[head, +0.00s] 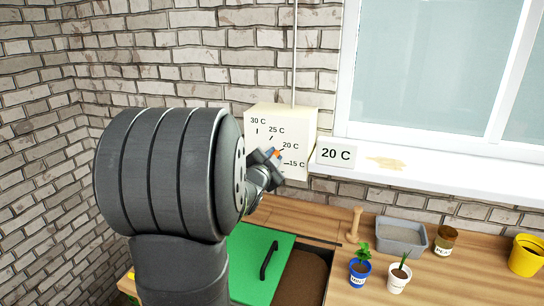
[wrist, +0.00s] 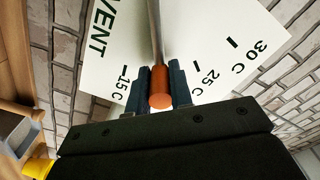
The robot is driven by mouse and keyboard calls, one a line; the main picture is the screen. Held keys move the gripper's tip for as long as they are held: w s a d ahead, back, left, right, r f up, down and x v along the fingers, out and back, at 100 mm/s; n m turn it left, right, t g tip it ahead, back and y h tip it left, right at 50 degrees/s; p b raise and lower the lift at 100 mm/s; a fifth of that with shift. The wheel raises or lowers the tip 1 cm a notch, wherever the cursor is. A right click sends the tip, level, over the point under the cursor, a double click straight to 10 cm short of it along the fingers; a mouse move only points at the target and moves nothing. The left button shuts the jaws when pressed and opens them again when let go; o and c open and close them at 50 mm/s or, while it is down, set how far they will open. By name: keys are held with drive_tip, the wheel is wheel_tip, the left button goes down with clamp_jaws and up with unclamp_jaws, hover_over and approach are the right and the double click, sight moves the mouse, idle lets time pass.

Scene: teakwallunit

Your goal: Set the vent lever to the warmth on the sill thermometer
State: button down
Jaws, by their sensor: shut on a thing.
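The vent box (head: 262,112) is a cream box on the brick wall with marks for 15, 20, 25 and 30 C. The sill thermometer (head: 336,156) is a white card on the sill reading 20 C. The vent lever is a metal rod (wrist: 155,35) with an orange end (wrist: 160,88). My gripper (wrist: 160,90) is shut on the lever's orange end, a finger on each side. The lever lies between the 15 C and 25 C marks, about where 20 C stands; that mark is hidden in the wrist view. In the head view my gripper (head: 273,155) covers most of the lever.
The window sill (head: 440,172) is to the right.

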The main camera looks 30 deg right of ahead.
drive_tip(key=shift+f, duration=0.1)
drive_tip(key=c, duration=1.3)
unclamp_jaws()
drive_tip(key=v, duration=1.7)
drive_tip(key=shift+s, duration=0.2)
drive_tip(key=shift+a, duration=0.1)
drive_tip(key=x, duration=1.7)
drive_tip(key=shift+w, duration=0.15)
